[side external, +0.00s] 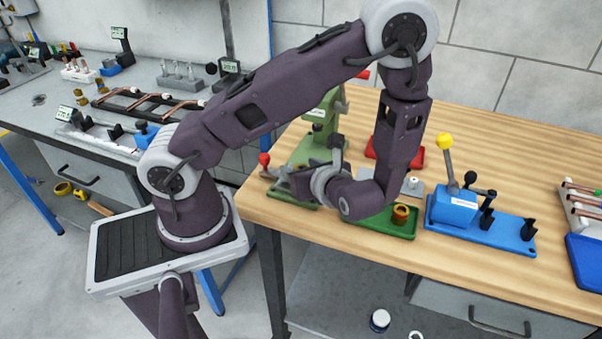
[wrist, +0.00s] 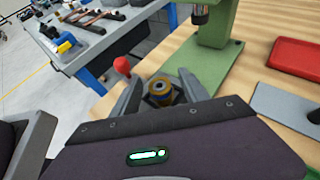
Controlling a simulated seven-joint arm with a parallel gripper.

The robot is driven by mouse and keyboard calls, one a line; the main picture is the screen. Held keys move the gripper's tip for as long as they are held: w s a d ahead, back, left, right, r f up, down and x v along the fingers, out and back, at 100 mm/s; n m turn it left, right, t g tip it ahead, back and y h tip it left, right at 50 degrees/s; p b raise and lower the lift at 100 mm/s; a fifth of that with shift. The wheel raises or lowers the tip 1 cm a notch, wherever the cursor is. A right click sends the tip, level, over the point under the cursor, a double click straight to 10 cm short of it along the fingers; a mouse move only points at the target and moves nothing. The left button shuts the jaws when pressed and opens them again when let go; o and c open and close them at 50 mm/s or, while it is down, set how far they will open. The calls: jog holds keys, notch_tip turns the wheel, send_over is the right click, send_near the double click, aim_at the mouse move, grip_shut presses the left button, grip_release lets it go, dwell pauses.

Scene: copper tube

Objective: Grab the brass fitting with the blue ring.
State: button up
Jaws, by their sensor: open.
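In the wrist view, a brass fitting (wrist: 161,90) with a bluish-grey centre shows between the fingers of my gripper (wrist: 158,92). The jaws are open, one finger on each side of it; I cannot tell whether either touches it. Whether its bluish part is the blue ring is unclear. In the side view my gripper (side external: 291,184) is low beside the green press (side external: 322,125), and this fitting is hidden there. Another brass-coloured fitting (side external: 400,214) stands on the green tray (side external: 378,224), right of my wrist; no blue ring is clear on it.
A red-knobbed lever (wrist: 122,67) stands just beyond my left finger. The press base (wrist: 205,65) is close on the right. A blue fixture (side external: 480,218) with a yellow-knobbed lever and a red tray (side external: 428,155) are on the wooden table. Bare wood lies at the back right.

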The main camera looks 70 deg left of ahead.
grip_shut()
dwell(0.3)
